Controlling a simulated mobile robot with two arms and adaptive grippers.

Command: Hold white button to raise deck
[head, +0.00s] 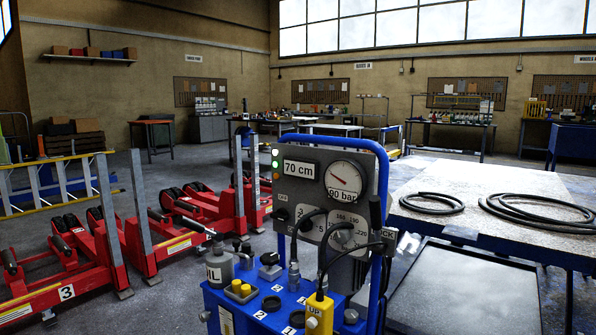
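A yellow pendant (320,311) marked UP hangs at the front of the blue trolley unit (237,306), at the bottom edge of the view. A small white round button (312,323) shows on it below the UP label. A grey panel (325,200) stands above, with a display (299,169) reading 70 cm and a dial gauge (344,178) over the text 90 bar. A deck with a pale speckled top (520,213) is at the right, with black hoses lying on it. Which deck the button drives cannot be told. Neither of my grippers is in view.
Red trolley jacks (70,265) with grey posts stand on the left, one marked 3. A yellow ladder (50,185) lies behind them. Black cables (322,262) hang in front of the panel. A blue tubular handle (383,185) rises beside it. Workbenches line the back wall.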

